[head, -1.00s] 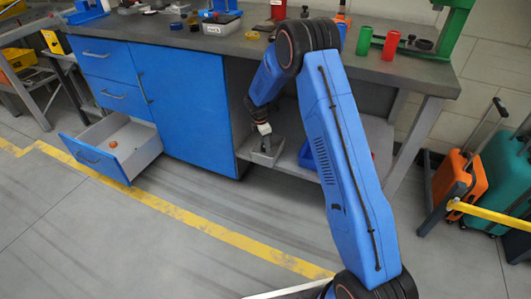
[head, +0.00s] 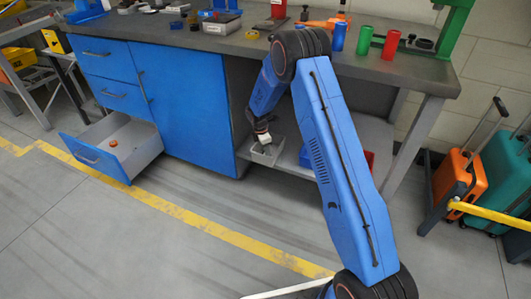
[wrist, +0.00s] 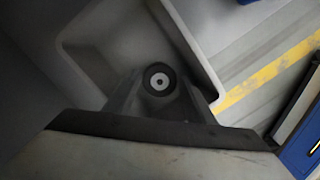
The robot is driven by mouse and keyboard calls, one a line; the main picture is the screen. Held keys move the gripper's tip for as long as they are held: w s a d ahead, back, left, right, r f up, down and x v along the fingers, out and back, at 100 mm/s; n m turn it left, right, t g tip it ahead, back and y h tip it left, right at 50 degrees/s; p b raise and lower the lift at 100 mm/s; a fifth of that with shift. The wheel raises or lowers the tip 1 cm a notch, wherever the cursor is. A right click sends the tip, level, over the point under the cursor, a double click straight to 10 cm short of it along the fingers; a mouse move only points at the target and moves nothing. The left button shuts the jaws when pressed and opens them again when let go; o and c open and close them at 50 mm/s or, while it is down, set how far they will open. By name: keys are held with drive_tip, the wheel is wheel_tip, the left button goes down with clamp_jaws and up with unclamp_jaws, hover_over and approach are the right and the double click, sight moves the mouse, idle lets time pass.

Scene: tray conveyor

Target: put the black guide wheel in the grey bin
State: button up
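The black guide wheel (wrist: 159,80), a dark ring with a pale centre and a dark hole, shows in the wrist view between my fingertips. My gripper (wrist: 160,88) appears shut on it, one finger on each side. The grey bin (wrist: 205,62) lies under and around the wheel in that view, with its open inside facing me. In the head view the grey bin (head: 275,158) stands on the shelf under the bench, and my gripper (head: 264,143) is right above it. The wheel cannot be made out in the head view.
A blue bin (head: 305,156) and a red bin (head: 369,160) are on the same shelf, partly behind my arm. The blue cabinet (head: 182,105) stands left of the shelf. An open drawer (head: 128,150) sticks out further left. The bench top (head: 390,68) is above.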

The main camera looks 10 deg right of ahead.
drive_tip(key=shift+r, duration=0.15)
wheel_tip(320, 180, up, 12)
drive_tip(key=a, duration=0.1)
drive_tip(key=shift+s+a, duration=0.15)
drive_tip(key=shift+a, duration=0.2)
idle(0.5)
